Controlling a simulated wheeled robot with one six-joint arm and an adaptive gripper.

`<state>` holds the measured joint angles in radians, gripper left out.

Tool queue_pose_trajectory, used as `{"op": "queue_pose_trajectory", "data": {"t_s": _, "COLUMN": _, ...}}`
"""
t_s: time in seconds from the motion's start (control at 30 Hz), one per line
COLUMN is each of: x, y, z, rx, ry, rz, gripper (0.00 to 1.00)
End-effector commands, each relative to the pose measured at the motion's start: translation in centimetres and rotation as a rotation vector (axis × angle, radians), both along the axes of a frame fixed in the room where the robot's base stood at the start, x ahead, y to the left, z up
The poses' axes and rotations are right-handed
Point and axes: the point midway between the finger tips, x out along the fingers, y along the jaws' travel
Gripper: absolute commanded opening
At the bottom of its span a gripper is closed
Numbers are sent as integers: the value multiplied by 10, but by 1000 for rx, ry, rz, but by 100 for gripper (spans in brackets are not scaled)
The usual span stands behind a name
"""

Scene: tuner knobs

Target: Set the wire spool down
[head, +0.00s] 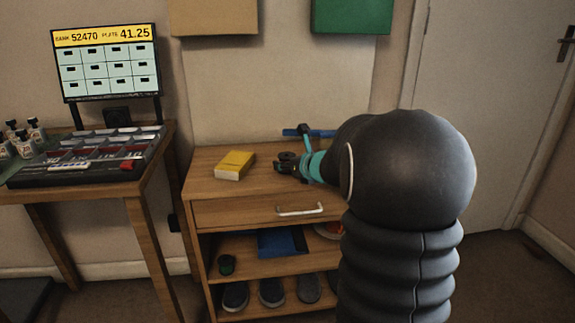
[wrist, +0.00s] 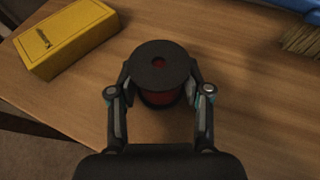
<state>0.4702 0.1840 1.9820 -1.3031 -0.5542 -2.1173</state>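The wire spool (wrist: 160,68) has black flanges and dark red wire between them. In the wrist view it stands with its round top flange facing the camera. My gripper (wrist: 160,84) has one finger on each side of the spool, and both appear to press on it. In the head view my gripper (head: 289,164) is over the wooden cabinet top (head: 210,190), to the right of a yellow box. The spool is hard to make out there among the dark fingers. I cannot tell whether its underside touches the wood.
The yellow box (head: 235,165) lies on the cabinet top; it also shows in the wrist view (wrist: 66,36). A blue brush (wrist: 298,22) lies at the back right. Bare wood lies between box and spool. A table with a tray (head: 90,155) stands to the left.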

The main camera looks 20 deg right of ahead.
Motion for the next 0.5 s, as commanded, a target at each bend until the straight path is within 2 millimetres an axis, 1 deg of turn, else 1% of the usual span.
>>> {"op": "queue_pose_trajectory", "data": {"t_s": 0.3, "x": 0, "y": 0, "z": 0, "rx": 0, "ry": 0, "rz": 0, "gripper": 68}}
{"op": "queue_pose_trajectory", "data": {"t_s": 0.43, "x": 0, "y": 0, "z": 5, "rx": 0, "ry": 0, "rz": 0, "gripper": 68}}
{"op": "queue_pose_trajectory", "data": {"t_s": 0.47, "x": -1, "y": 0, "z": 6, "rx": 0, "ry": 0, "rz": 0, "gripper": 68}}
{"op": "queue_pose_trajectory", "data": {"t_s": 0.5, "x": -6, "y": -1, "z": 7, "rx": 0, "ry": -1, "rz": -1, "gripper": 68}}
